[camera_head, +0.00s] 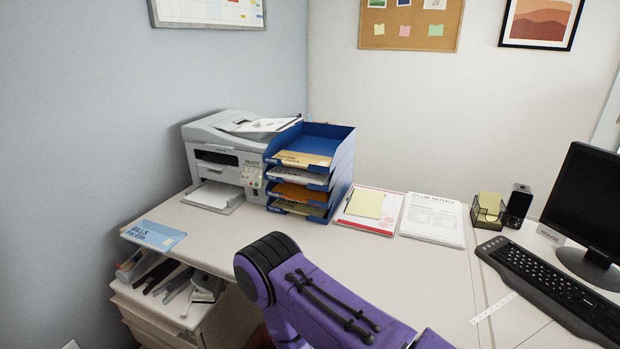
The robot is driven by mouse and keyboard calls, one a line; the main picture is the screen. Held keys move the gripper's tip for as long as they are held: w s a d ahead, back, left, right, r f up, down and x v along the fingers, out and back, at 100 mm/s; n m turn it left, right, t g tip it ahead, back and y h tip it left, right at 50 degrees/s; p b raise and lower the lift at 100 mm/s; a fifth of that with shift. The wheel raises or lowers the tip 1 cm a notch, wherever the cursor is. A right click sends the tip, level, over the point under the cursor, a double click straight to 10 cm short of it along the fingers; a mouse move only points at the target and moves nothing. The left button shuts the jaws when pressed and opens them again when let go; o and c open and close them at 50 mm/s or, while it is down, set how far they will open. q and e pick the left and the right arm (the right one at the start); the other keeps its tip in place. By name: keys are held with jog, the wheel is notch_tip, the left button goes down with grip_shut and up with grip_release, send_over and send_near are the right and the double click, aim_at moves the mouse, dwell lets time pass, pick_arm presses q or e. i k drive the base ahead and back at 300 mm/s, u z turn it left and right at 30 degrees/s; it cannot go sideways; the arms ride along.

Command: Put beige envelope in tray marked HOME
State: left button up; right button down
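A blue stack of letter trays (342,160) stands on the desk beside the printer, with a small white label on each level's front left. The top tray's label (273,160) seems to read HOME, but it is very small. A beige envelope (303,159) lies flat in the top tray, near its front edge. Lower levels hold white papers (298,174), an orange-brown item (298,192) and a yellowish item (298,207). Neither gripper is in view; only a purple arm link of mine shows at the bottom.
A grey printer (222,158) stands left of the trays. A notepad on papers (365,204) and a printed sheet (433,217) lie to the right. A keyboard (545,280) and monitor (585,210) are at far right. A blue BILLS folder (153,235) lies at the left edge. The middle desk is clear.

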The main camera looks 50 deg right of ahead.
aim_at(288, 158)
jog(key=u, duration=0.1)
jog(key=k, duration=0.25)
jog(key=z, duration=0.8)
